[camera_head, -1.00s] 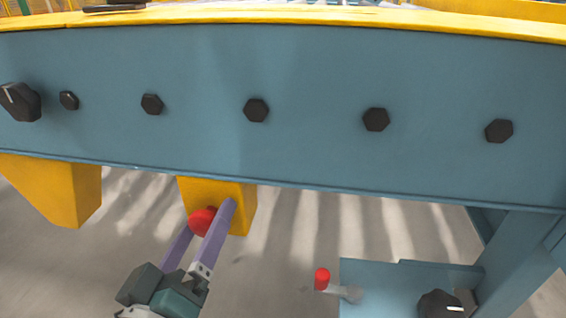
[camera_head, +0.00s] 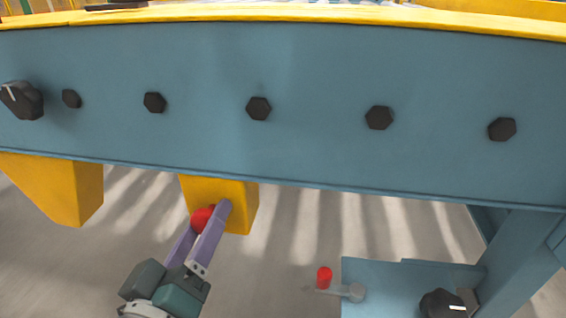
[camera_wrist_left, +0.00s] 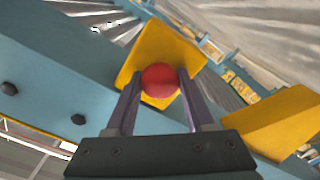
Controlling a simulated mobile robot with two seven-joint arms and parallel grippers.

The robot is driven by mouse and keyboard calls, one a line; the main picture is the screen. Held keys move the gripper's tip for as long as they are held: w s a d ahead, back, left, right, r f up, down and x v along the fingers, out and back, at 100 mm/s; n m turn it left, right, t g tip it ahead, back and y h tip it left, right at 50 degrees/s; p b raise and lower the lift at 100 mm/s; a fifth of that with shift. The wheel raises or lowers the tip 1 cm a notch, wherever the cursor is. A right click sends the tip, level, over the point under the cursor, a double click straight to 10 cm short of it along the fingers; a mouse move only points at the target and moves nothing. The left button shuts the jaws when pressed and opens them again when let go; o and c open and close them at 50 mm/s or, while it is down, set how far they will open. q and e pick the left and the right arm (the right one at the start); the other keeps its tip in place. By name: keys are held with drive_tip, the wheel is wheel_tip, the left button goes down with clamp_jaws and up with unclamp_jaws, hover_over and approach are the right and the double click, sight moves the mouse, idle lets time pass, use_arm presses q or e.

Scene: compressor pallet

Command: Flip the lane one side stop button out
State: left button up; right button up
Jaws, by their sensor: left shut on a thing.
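The red round stop button (camera_head: 201,220) sits on the front of a yellow box (camera_head: 243,207) under the blue beam. It also shows in the left wrist view (camera_wrist_left: 159,80), in front of the yellow plate (camera_wrist_left: 147,50). My left gripper (camera_head: 209,213) has its two purple fingers on either side of the button and is shut on it. The left wrist view shows a finger at each side of the button (camera_wrist_left: 159,88). Part of the button is hidden behind the near finger in the head view. My right gripper is not in view.
The blue beam (camera_head: 320,70) with several black hex bolts spans above the gripper. Another yellow box (camera_head: 70,190) hangs to the left. A lever with a red knob (camera_head: 324,277) and a black rotary knob (camera_head: 442,303) are at lower right. A black knob (camera_head: 22,100) sits far left.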

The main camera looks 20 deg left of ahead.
use_arm(q)
clamp_jaws()
drive_tip(key=shift+s+d+r+p, duration=0.1)
drive_tip(key=shift+s+r+p, duration=0.05)
drive_tip(key=shift+s+p, duration=0.35)
drive_tip(key=shift+w, duration=0.15)
drive_tip(key=o, duration=0.8)
unclamp_jaws()
drive_tip(key=o, duration=0.5)
drive_tip(key=shift+s, duration=0.35)
drive_tip(key=shift+c, duration=0.2)
drive_tip(key=shift+w, duration=0.1)
